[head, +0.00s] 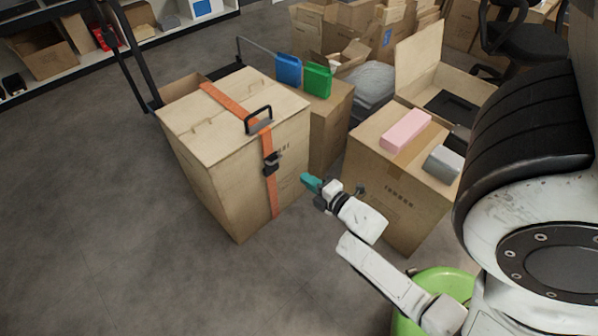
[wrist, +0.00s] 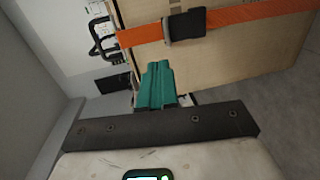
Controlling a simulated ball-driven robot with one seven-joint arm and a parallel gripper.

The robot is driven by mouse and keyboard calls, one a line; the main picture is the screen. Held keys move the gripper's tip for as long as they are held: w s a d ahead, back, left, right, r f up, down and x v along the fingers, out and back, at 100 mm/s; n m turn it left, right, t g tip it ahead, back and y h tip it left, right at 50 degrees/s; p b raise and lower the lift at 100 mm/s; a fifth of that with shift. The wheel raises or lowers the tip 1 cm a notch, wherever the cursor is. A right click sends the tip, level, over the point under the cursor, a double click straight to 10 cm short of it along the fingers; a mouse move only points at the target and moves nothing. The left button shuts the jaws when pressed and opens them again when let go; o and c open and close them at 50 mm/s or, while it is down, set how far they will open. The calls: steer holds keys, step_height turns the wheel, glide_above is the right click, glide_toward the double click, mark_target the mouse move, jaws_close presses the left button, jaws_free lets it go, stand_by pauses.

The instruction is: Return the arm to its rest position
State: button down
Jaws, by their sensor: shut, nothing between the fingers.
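My gripper (head: 311,183) has teal fingers and is shut with nothing between them. In the head view it is just right of the large strapped carton (head: 215,155), with my white arm reaching up to it from the lower right. In the wrist view the gripper (wrist: 157,84) points towards the carton (wrist: 230,50), in front of its orange strap (wrist: 262,13) and black buckle (wrist: 185,26). I cannot tell whether the fingers touch the carton.
Blue (head: 288,70) and green (head: 317,80) items stand on a carton behind. Bare floor (head: 90,200) lies to the left.

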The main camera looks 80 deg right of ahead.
steer(key=shift+v, duration=1.3)
steer(key=shift+w+r, duration=0.1)
steer(key=w+a+f+m+g+y, duration=0.2)
steer(key=w+a+m+g+y, duration=0.2)
steer(key=w+a+m+g, duration=0.4)
steer(key=s+a+r+m+g+y, duration=0.2)
steer(key=s+a, duration=0.2)
steer(key=a, duration=0.4)
steer(key=s+a+r+m+g+y, duration=0.1)
steer(key=s+a+m+g+y, duration=0.2)
steer(key=a, duration=0.5)
step_height(320, 180, up, 28)
steer(key=n+p, duration=0.1)
steer(key=p, duration=2.7)
steer(key=shift+s, duration=0.35)
